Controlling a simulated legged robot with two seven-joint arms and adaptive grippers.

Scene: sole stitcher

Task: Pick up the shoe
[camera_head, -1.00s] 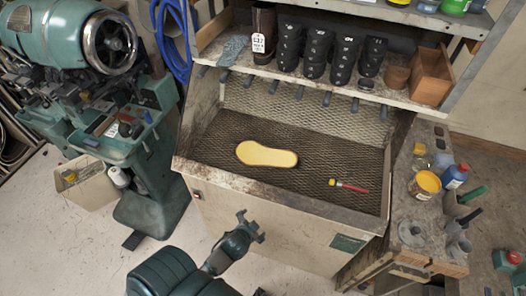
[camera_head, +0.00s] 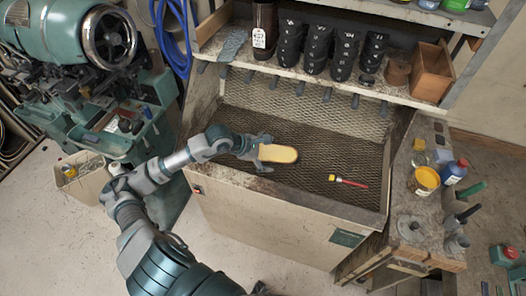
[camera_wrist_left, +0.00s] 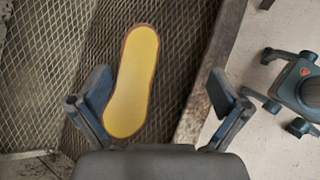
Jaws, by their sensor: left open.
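The shoe shows as a flat yellow sole (camera_head: 279,153) with a brown edge, lying on the mesh bed of the bench. My left gripper (camera_head: 257,153) reaches over the bench's front edge to the sole's left end and hides part of it. In the left wrist view the sole (camera_wrist_left: 132,82) lies lengthwise between the open fingers of my left gripper (camera_wrist_left: 160,78), much closer to the left finger. I cannot tell whether that finger touches it.
A red-handled brush (camera_head: 348,181) lies on the mesh, right of the sole. The bench's raised front edge (camera_head: 290,200) runs below my left forearm. A yellow tin (camera_head: 426,178) stands on the right side table.

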